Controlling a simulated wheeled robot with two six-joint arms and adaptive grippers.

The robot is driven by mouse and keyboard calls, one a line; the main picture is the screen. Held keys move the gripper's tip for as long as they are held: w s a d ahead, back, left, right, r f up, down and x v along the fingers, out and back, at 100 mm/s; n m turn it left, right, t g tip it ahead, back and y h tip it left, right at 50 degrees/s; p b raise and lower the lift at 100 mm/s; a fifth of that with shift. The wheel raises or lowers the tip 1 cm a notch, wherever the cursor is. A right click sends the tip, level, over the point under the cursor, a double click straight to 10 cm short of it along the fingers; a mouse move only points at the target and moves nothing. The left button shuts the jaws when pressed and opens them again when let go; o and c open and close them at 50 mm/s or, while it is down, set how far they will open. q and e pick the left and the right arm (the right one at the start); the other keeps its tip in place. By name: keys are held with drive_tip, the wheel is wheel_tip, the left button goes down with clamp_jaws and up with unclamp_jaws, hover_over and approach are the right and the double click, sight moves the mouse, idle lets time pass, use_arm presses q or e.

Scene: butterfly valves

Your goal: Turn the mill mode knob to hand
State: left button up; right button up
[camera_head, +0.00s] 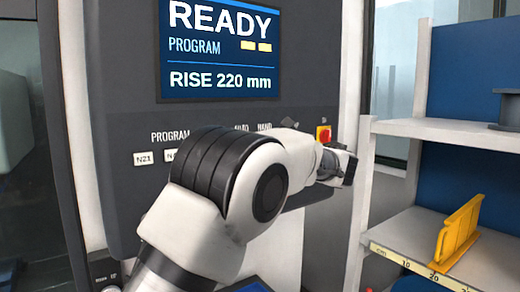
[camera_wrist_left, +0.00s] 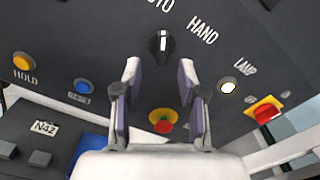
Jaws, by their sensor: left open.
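The mill mode knob (camera_wrist_left: 161,45) is a black rotary knob with a white pointer line on the dark panel in the left wrist view. Its line points up in that picture, toward the partly cut-off AUTO label (camera_wrist_left: 158,4). The HAND label (camera_wrist_left: 203,32) is to its right. My left gripper (camera_wrist_left: 159,76) is open and empty, its two fingertips apart on either side, just below the knob in that view and not around it. In the head view my left arm hides the knob and the gripper fingers. My right gripper is in neither view.
A red emergency button (camera_wrist_left: 163,121) shows between the fingers. A yellow HOLD button (camera_wrist_left: 22,62), a blue button (camera_wrist_left: 82,86), a white lamp (camera_wrist_left: 227,85) and a red switch (camera_wrist_left: 265,113) surround it. A screen (camera_head: 220,50) reads READY. Shelves (camera_head: 450,132) stand at the right.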

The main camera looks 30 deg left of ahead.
use_arm(q)
drive_tip(key=p+x, duration=0.2)
drive_tip(key=x, duration=0.4)
drive_tip(key=shift+w+f, duration=0.2)
drive_tip(key=shift+w+d, duration=0.15)
drive_tip(key=shift+d, duration=0.05)
clamp_jaws()
